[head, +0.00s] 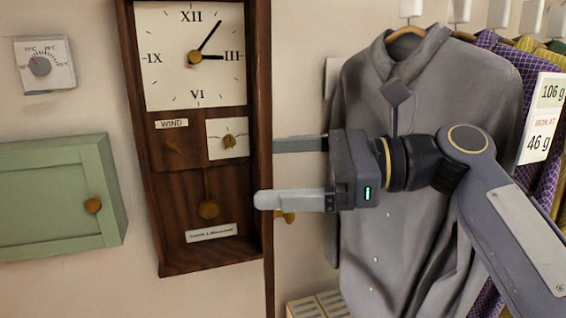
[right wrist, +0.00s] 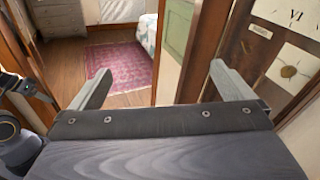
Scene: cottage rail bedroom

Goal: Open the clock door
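The wall clock (head: 160,215) has a dark wood case, with its dial, winding panel and pendulum in plain view. Its door (head: 268,285) seems swung out from the case, seen nearly edge-on as a narrow brown strip at the right. A brass knob (head: 287,217) shows just right of that strip, below my gripper. My right gripper (head: 264,172) is open at the strip. Its lower finger crosses in front of the strip; its upper fingertip ends at it. In the right wrist view, the fingers (right wrist: 165,82) stand wide apart with nothing held. My left gripper is not in view.
A green wall cabinet (head: 60,195) hangs left of the clock, under a small thermostat dial (head: 42,65). A grey shirt (head: 430,80) and other clothes hang behind my right arm. The right wrist view shows open floor and a red rug (right wrist: 120,75).

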